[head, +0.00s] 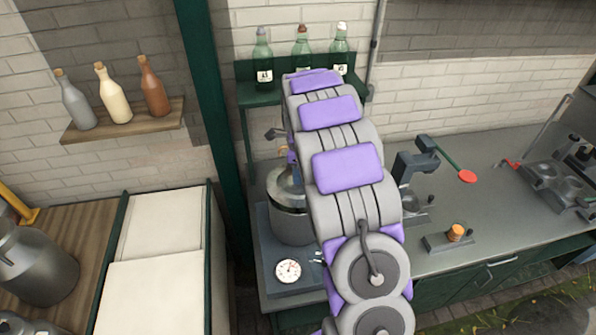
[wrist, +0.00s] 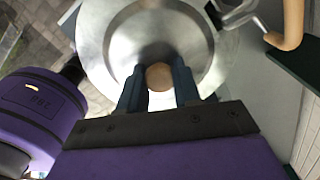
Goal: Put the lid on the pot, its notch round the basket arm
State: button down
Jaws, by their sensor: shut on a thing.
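In the wrist view my gripper (wrist: 157,70) is shut on the round wooden knob (wrist: 159,78) of the metal lid (wrist: 118,40). The lid lies below the fingers, and its far edge runs out of the picture top. A bent metal arm with a tan handle (wrist: 288,32), seemingly the basket arm, shows at the lid's upper right edge. In the head view the grey pot (head: 290,222) stands on a dark base, partly behind my arm. The lid's shiny surface (head: 284,183) shows at its top. I cannot tell whether it is seated or where its notch lies.
A dial gauge (head: 288,270) sits in front of the pot. A green shelf (head: 258,97) with bottles stands behind. A red-tipped lever (head: 466,176) and an orange-topped piece (head: 456,232) are on the counter (head: 480,205) to the right. A green post (head: 212,100) rises at left.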

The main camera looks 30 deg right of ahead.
jog(key=shift+d+f, duration=0.55)
jog(key=shift+f, duration=0.15)
jog(key=shift+a+r, duration=0.1)
jog(key=shift+a, duration=0.7)
jog(key=shift+d+f, duration=0.1)
jog(key=shift+f, duration=0.1)
jog(key=shift+d, duration=0.2)
jog(key=c, duration=0.7)
grip_release()
jog(key=shift+a, duration=0.25)
jog(key=shift+d, duration=0.1)
jog(key=shift+c, duration=0.2)
jog(key=shift+r+p, duration=1.05)
jog(key=shift+r, duration=2.4)
